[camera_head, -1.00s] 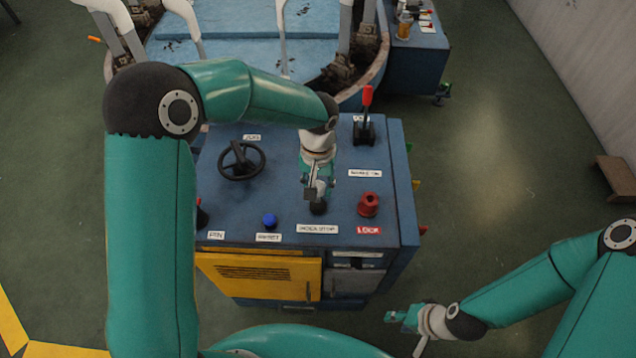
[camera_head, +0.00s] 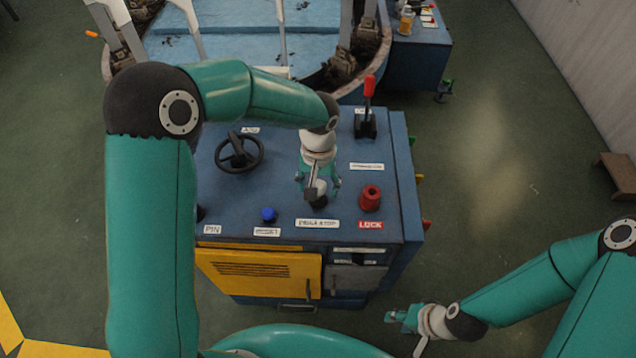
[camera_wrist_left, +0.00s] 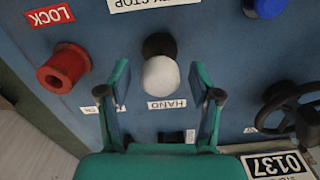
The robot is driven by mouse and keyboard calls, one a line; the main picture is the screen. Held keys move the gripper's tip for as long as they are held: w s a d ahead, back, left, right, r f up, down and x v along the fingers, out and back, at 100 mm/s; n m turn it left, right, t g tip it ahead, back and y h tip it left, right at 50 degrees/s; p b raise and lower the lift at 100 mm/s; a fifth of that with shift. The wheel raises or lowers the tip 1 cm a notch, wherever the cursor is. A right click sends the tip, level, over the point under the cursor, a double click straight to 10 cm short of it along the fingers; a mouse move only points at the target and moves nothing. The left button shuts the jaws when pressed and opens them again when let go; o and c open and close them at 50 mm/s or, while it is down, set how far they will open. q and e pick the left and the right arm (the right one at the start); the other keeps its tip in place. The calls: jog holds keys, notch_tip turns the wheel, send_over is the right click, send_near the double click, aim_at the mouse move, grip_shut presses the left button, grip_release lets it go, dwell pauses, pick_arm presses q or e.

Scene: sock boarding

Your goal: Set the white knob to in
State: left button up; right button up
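The white knob (camera_wrist_left: 160,76) has a round pale head on a dark base and stands on the front of the blue console, above a HAND label in the left wrist view. My left gripper (camera_wrist_left: 160,84) is open, with one finger on each side of the knob and a visible gap on both sides. In the head view my left gripper (camera_head: 316,190) points down at the console top, and it hides most of the knob. My right gripper (camera_head: 400,317) hangs low at the right, away from the console; its fingers are too small to judge.
A red knob (camera_wrist_left: 64,68) with a LOCK label and a blue button (camera_wrist_left: 265,6) flank the white knob. A black handwheel (camera_head: 239,153) and a red-handled lever (camera_head: 369,88) stand farther back on the console (camera_head: 215,185). Open floor lies to the right.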

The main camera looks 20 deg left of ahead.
aim_at(318, 184)
pick_arm(q)
jog(key=shift+r, duration=0.15)
notch_tip(318, 184, up, 12)
dwell(0.6)
dwell(0.4)
